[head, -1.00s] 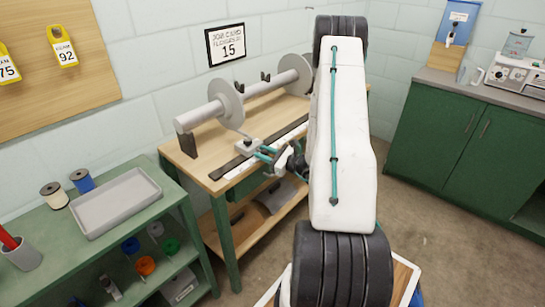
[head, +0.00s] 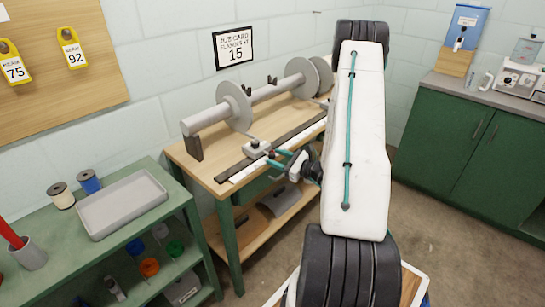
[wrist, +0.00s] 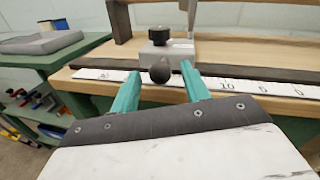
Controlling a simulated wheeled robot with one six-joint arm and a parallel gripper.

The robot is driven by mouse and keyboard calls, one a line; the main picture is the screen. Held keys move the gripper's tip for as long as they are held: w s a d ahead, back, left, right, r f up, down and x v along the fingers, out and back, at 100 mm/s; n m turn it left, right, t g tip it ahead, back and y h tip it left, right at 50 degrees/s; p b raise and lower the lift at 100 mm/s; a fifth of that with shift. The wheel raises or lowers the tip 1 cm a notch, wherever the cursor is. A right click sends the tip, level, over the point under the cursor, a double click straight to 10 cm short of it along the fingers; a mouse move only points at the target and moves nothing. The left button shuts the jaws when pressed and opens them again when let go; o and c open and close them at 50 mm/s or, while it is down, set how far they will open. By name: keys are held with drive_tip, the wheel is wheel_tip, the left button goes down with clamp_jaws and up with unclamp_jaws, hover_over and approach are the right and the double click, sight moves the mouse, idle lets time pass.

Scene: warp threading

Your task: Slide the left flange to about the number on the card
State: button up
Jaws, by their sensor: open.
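The left flange (head: 234,107) is a grey disc on a long grey roller above the wooden bench. Below it, a pale slider block (head: 257,148) sits on a dark rail; in the wrist view the block (wrist: 168,53) has a black knob on top and a dark ball facing me (wrist: 160,71). My gripper (wrist: 160,68) is open, its teal fingers to either side of the ball, apart from it as far as I can tell. In the head view my gripper (head: 275,157) is at the block's front. The card (head: 233,47) on the wall reads 15.
A white number scale (wrist: 235,86) runs along the bench's front edge, with 10, 5 and 0 toward the right. A second flange (head: 321,73) is at the roller's far end. A green shelf with a grey tray (head: 122,205) stands at left.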

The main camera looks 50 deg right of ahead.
drive_tip(key=shift+v, duration=2.6)
